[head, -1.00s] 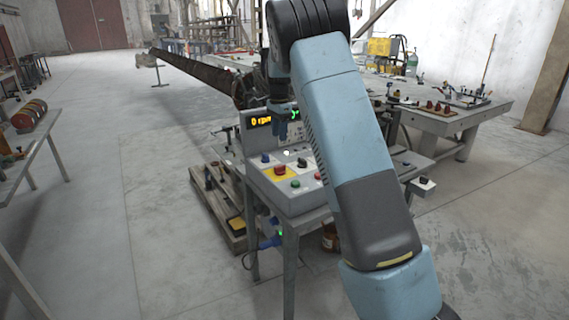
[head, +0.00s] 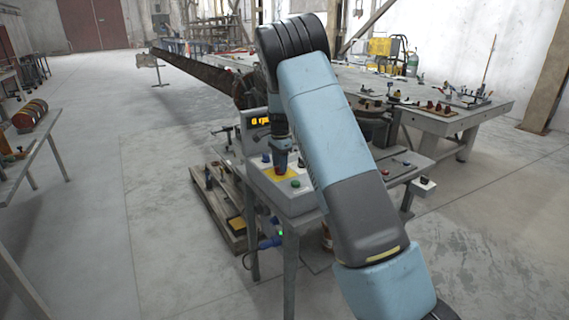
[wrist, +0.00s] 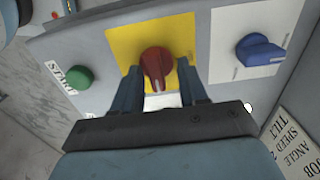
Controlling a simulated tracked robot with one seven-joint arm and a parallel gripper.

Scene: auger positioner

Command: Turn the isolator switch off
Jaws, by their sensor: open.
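The red rotary switch (wrist: 156,64) sits on a yellow plate (wrist: 124,36), its handle pointing toward the bottom of the wrist view. Its red also shows just below my gripper in the head view (head: 280,171). In the wrist view, my gripper (wrist: 161,76) is open, with one finger on each side of the red switch handle. I cannot tell whether the fingers touch it. In the head view, my gripper (head: 281,160) points down over the control box (head: 300,203) and partly hides the panel. I cannot read any isolator label.
A green button (wrist: 79,77) marked START lies left of the switch, and a blue knob (wrist: 258,50) lies to its right. An amber display (head: 261,121) stands behind the panel. A workbench (head: 440,118) with tools is beyond at the right.

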